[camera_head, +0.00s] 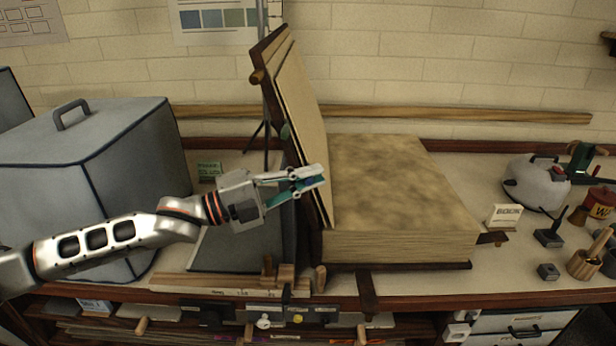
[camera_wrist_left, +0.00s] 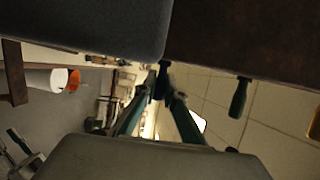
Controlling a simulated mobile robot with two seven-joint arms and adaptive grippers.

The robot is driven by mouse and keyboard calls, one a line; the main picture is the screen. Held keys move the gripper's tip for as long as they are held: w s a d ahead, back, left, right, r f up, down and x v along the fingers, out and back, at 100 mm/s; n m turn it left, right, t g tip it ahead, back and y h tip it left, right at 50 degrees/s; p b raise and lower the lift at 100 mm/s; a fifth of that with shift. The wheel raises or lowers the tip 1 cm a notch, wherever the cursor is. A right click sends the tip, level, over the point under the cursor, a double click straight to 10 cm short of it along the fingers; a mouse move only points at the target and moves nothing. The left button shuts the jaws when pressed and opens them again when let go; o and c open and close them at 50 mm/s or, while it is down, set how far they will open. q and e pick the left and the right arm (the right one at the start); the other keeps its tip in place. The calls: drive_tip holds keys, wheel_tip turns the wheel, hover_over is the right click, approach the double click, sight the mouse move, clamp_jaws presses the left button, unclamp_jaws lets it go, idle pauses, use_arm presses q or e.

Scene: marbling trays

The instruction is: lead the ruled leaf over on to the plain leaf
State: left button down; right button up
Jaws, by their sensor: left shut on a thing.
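A tall leaf (camera_head: 303,110), pale on its right face with a brown board behind, stands steeply tilted at the left side of a thick block. The other leaf (camera_head: 390,180) lies flat on the block, tan and mottled. I cannot make out ruling on either. My left gripper (camera_head: 306,180) is at the lower part of the standing leaf. In the left wrist view its fingers (camera_wrist_left: 160,108) close around a dark green handle (camera_wrist_left: 162,78). Another green handle (camera_wrist_left: 240,97) hangs free from a brown board (camera_wrist_left: 250,40). My right gripper is not seen.
A grey box (camera_head: 90,170) with a handle stands left of the book. A white kettle-like pot (camera_head: 536,184), a small "BOOK" card (camera_head: 505,216) and small tools stand at right. The table's front edge runs below the book. A wooden rail (camera_head: 450,113) runs along the wall.

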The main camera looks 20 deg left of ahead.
use_arm(q)
drive_tip(key=shift+w+d+r+p, duration=0.15)
drive_tip(key=shift+d+p, duration=0.15)
drive_tip(key=shift+d, duration=0.2)
drive_tip(key=shift+w+d+r+p, duration=0.1)
drive_tip(key=shift+d+p, duration=0.2)
drive_tip(key=shift+d, duration=0.2)
drive_tip(key=c, duration=2.1)
unclamp_jaws()
drive_tip(key=shift+a, duration=0.15)
drive_tip(key=shift+v, duration=5.75)
drive_tip(key=shift+s+f, duration=0.15)
